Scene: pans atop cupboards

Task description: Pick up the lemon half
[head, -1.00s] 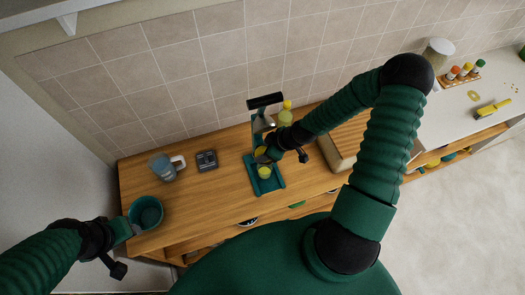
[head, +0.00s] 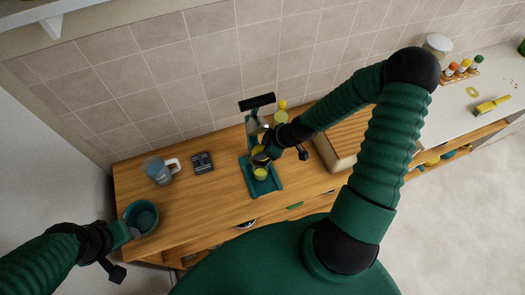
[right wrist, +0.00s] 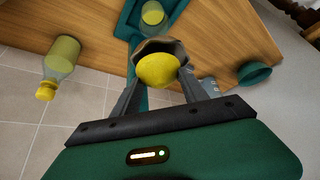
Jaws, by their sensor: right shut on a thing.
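The yellow lemon half (right wrist: 158,70) sits between the fingers of my right gripper (right wrist: 157,88) in the right wrist view, in front of a dark metal cup of the press. My right gripper is shut on it. In the head view my right gripper (head: 268,154) is at the green juice press (head: 257,125), and the lemon half (head: 260,154) shows partly behind it. A glass with yellow juice (head: 261,173) stands on the press base just below. My left gripper (head: 132,232) is at the rim of a teal bowl (head: 141,216) at left; whether its fingers are closed is unclear.
A yellow-capped bottle (head: 281,114) stands behind my right arm. The tiled wall is close behind.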

